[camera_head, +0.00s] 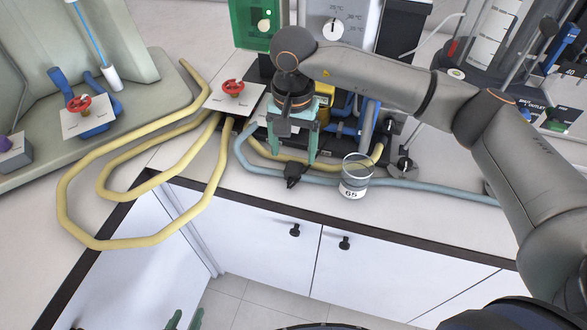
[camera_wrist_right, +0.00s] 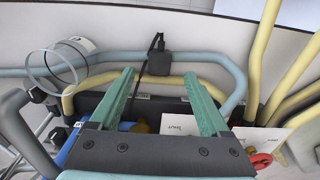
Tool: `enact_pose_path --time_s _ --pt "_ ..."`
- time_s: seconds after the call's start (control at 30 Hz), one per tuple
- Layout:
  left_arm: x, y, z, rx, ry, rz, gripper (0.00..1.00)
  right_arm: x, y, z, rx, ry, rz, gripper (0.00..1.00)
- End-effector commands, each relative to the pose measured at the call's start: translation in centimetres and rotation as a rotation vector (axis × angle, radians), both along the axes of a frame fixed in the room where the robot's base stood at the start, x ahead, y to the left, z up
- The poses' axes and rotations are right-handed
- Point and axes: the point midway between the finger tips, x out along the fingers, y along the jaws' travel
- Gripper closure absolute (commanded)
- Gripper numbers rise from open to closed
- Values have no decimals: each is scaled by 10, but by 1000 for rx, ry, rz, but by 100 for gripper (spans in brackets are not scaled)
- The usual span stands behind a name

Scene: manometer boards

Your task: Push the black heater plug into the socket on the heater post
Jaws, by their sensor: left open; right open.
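The black heater plug (camera_head: 292,172) lies near the counter's front edge, with a thin black cable at it. In the right wrist view the plug (camera_wrist_right: 158,64) shows just beyond the fingertips and between their lines, in front of a blue-grey hose. My right gripper (camera_head: 293,157) points down above the plug, its teal fingers open and apart. It also shows in the right wrist view (camera_wrist_right: 160,74), with nothing gripped. My left gripper (camera_head: 186,320) is low at the bottom edge, open and empty, in front of the cabinets. I cannot make out the heater post's socket for certain.
A glass beaker marked 65 (camera_head: 356,177) stands right of the plug. Yellow hoses (camera_head: 75,225) loop at the left, one over the counter edge. A blue-grey hose (camera_head: 430,190) runs along the counter. A red valve (camera_head: 233,87) stands left of my right gripper.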

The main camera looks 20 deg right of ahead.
Motion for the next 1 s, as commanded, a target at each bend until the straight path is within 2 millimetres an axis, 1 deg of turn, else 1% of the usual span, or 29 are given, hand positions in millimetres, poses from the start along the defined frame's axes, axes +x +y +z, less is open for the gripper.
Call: enact_pose_path --time_s 0.17,0.23,0.33,0.43,0.7,0.73,0.77,1.0 --pt "0 0 12 0 1 0 50 0 -2 -25 -2 8 -2 20" --pt "0 0 13 0 0 0 50 1 -2 -36 -2 6 0 20" --pt "0 0 14 0 0 0 50 1 -1 -46 -1 4 0 20" --pt "0 0 14 0 1 0 50 2 -2 -49 -1 2 0 20" --pt "0 0 14 0 1 0 50 2 -1 -49 -2 1 0 20" --pt "0 0 14 0 1 0 50 2 -1 -49 -2 1 0 21" --pt "0 0 14 0 1 0 50 2 -1 -49 -2 1 0 24" --pt "0 0 13 0 1 0 50 2 -1 -49 0 1 0 52"
